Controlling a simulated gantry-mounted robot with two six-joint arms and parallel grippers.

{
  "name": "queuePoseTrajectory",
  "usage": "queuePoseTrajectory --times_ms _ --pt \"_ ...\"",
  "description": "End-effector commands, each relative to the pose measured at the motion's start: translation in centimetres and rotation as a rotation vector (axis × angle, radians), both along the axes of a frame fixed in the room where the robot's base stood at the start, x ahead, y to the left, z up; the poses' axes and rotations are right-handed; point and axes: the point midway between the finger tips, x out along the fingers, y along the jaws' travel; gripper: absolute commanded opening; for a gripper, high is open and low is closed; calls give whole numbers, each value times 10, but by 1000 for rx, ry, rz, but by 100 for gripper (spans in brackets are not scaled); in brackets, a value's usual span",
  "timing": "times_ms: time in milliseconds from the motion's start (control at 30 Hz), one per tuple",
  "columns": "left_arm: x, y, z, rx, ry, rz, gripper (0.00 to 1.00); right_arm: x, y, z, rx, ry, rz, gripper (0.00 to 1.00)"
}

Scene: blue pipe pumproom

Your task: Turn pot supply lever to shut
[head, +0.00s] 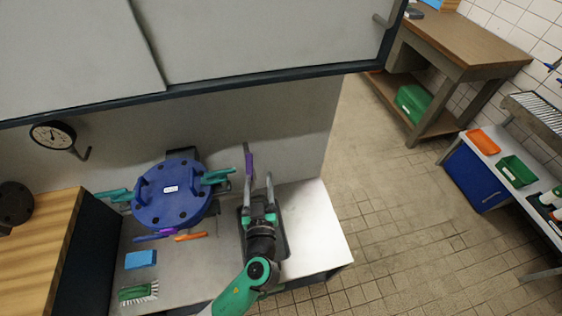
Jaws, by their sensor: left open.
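A slim purple lever (249,163) with a grey tip stands roughly upright against the grey wall, just right of the blue pot. My left gripper (258,179) is open over the bench, its two fingers pointing at the wall. The left finger overlaps the lower end of the purple lever in the picture; I cannot tell whether they touch. Nothing shows held between the fingers. The blue round pot (171,194) has a bolted lid with a white label and teal handles at its sides. My right gripper is not in view.
A pale blue block (140,259), a green brush (137,292) and an orange tool (191,237) lie on the metal bench (317,235). A dark-edged cabinet (250,85) overhangs the bench. The bench's right end is clear.

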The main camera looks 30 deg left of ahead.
Motion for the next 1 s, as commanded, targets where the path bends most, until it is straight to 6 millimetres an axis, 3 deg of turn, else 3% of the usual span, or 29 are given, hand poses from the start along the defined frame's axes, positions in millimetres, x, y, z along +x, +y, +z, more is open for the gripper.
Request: queuePoseTrajectory --times_ms 33,133,367,567,800,867,1000 --pt "-18 1 -22 47 32 8 57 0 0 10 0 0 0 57" --pt "-39 1 -47 105 39 5 57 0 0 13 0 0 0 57" --pt "-45 1 -58 125 32 2 57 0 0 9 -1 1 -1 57" --pt "-37 7 -65 118 31 13 57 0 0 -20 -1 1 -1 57" --pt "-22 19 -67 120 25 13 57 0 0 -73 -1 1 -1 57" --pt "-9 30 -55 125 31 16 57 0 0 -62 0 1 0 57" --pt "18 51 -55 124 32 15 57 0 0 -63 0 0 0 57"
